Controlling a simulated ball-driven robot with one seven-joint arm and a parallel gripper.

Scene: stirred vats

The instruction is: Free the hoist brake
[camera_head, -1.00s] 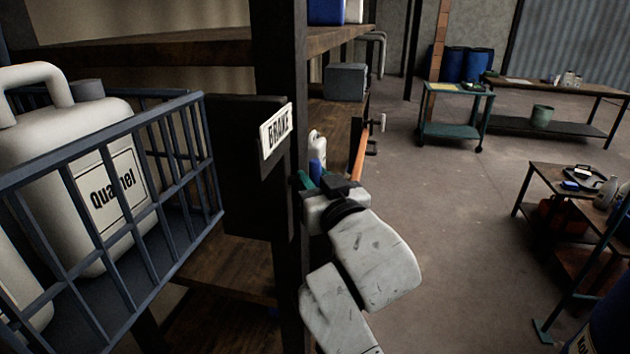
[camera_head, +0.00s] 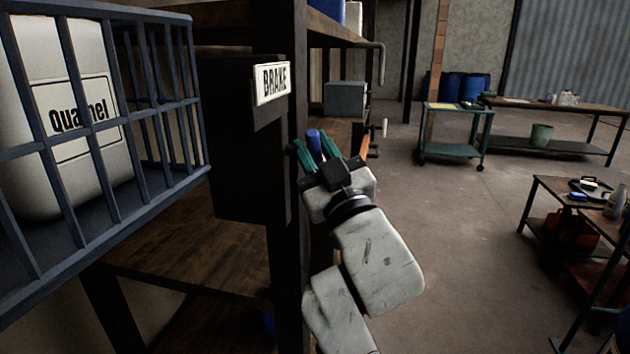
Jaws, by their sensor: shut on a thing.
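The white BRAKE sign (camera_head: 272,83) is fixed to a dark box (camera_head: 235,150) on the rack's upright post. My gripper (camera_head: 315,146) is right of the post, below and right of the sign. Its teal fingers are shut on an upright blue piece (camera_head: 315,143) with a rounded top. The lower part of this piece is hidden by the fingers and wrist, so I cannot tell what it joins or whether it is the brake's handle.
A blue barred cage (camera_head: 170,150) with a white jug (camera_head: 65,120) is close on the left. A wooden shelf (camera_head: 200,262) runs below. A green trolley (camera_head: 452,150) and a dark bench (camera_head: 560,195) stand right, with open floor (camera_head: 450,260) between.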

